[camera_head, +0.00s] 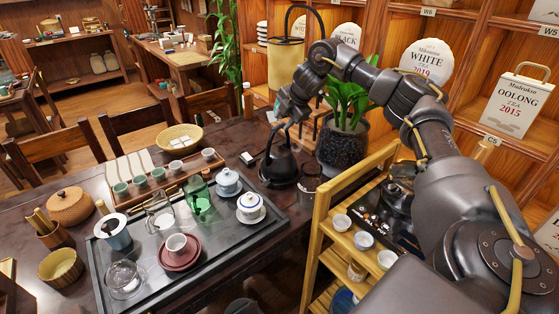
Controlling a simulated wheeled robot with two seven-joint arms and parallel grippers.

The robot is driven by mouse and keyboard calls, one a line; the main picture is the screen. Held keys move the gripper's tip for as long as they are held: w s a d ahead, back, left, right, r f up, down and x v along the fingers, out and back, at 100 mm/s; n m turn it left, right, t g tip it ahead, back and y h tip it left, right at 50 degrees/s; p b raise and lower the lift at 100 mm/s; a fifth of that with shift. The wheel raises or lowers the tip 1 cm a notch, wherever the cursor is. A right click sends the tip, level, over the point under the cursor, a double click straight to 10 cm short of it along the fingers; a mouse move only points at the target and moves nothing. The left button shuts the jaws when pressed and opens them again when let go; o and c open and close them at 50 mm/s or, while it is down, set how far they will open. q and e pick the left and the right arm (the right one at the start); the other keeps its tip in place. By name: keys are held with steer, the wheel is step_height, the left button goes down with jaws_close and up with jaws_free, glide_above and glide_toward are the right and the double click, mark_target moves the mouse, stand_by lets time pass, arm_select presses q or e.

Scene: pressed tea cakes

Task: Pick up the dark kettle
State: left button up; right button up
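The dark kettle (279,168) stands on the dark table to the right of the tea tray, near the potted plant. It looks upright, with a tall handle over its top. My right gripper (285,117) comes in from the right and points down at the top of the kettle's handle. The fingertips are small and dark against the handle, so I cannot tell whether they touch it or have closed. My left gripper is not in view.
A dark tea tray (147,258) with cups, gaiwans and a green glass vessel fills the table to the left. A potted plant (342,147) stands close to the right of the kettle. A wooden cart (321,222) with cups stands in front on the right.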

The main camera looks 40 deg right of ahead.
mark_target(280, 127)
steer(key=p+x, duration=0.1)
steer(key=x, duration=0.4)
steer(key=shift+d, duration=0.2)
steer(key=shift+s, duration=0.1)
jaws_close()
stand_by(1.0)
steer(key=shift+r, duration=0.15)
